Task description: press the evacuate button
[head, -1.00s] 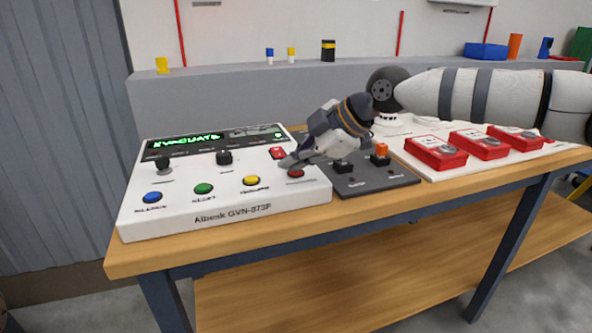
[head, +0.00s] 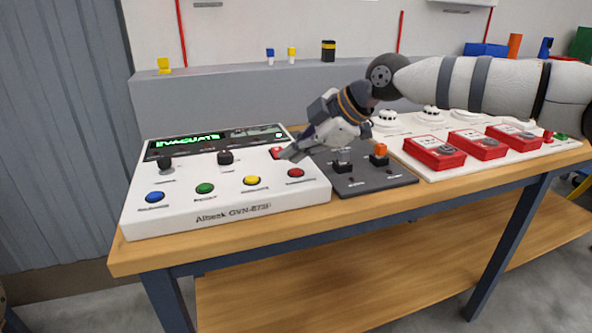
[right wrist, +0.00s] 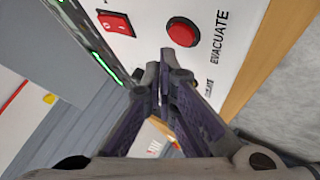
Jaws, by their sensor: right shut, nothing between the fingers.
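The white control panel (head: 225,209) sits on the wooden bench, its display lit green with "EVACUATE". The red evacuate button (head: 295,172) is at the right end of its front row of buttons. In the right wrist view the red button (right wrist: 183,31) has the word EVACUATE printed beside it. My right gripper (head: 286,157) is shut and empty, above the panel and behind the button in the head view. In the right wrist view its fingertips (right wrist: 158,72) point toward the panel, apart from the button in the picture. My left gripper is not in view.
A red rocker switch (head: 277,153) lies close to my right fingertips. Blue (head: 155,197), green (head: 205,188) and yellow (head: 251,180) buttons share the front row. A dark box with switches (head: 365,181) and red call points (head: 435,152) stand to the right.

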